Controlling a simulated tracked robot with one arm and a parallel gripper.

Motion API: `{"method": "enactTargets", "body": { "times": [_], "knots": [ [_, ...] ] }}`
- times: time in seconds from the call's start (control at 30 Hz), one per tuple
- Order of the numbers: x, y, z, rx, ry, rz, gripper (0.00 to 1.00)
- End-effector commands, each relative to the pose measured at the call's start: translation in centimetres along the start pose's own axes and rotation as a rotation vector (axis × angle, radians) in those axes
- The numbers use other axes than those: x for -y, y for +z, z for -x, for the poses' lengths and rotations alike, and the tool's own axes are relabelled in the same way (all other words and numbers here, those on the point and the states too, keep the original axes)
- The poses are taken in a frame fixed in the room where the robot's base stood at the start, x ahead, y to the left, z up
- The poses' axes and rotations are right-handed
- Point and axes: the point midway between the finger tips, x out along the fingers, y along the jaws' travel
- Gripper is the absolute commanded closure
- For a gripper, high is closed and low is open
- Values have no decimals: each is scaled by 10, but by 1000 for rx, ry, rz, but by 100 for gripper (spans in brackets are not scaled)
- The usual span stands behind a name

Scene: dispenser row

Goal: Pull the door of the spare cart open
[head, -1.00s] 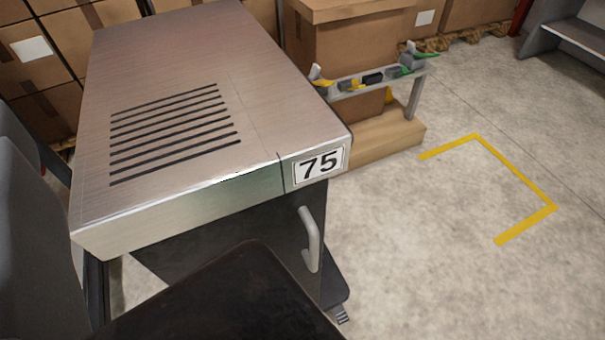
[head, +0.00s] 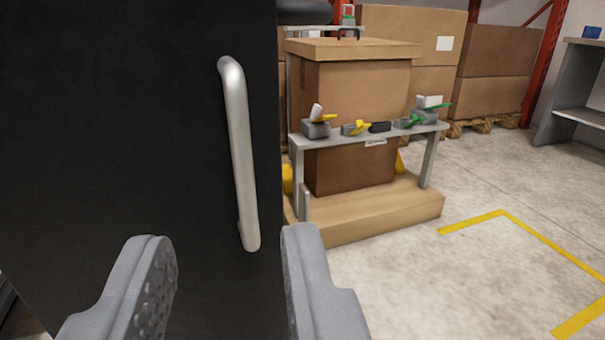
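The black door (head: 120,130) of the cart fills the left half of the head view and looks shut. Its silver bar handle (head: 240,150) stands upright near the door's right edge. My gripper (head: 232,245) is open at the bottom of the view, with one grey finger left of the handle's lower end and the other to its right. The handle's lower end shows in the gap between the fingers; I cannot tell whether it is within their reach. Neither finger visibly grips it. The cart's top and number plate are out of view.
A low bench (head: 375,137) with several small grey, yellow and green items stands right of the door, before a large cardboard box (head: 350,95) on a wooden base (head: 385,215). Yellow tape (head: 560,235) marks clear concrete floor at right. A grey shelf (head: 575,115) stands far right.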

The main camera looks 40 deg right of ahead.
Motion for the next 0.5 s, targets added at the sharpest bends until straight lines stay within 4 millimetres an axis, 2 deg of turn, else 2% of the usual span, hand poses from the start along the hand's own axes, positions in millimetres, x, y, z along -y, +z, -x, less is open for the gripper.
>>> {"method": "enactTargets", "body": {
  "times": [0.17,0.5],
  "knots": [
    [1,1,-12,1,-1,0,70],
    [0,0,-51,-2,1,1,70]
  ]
}}
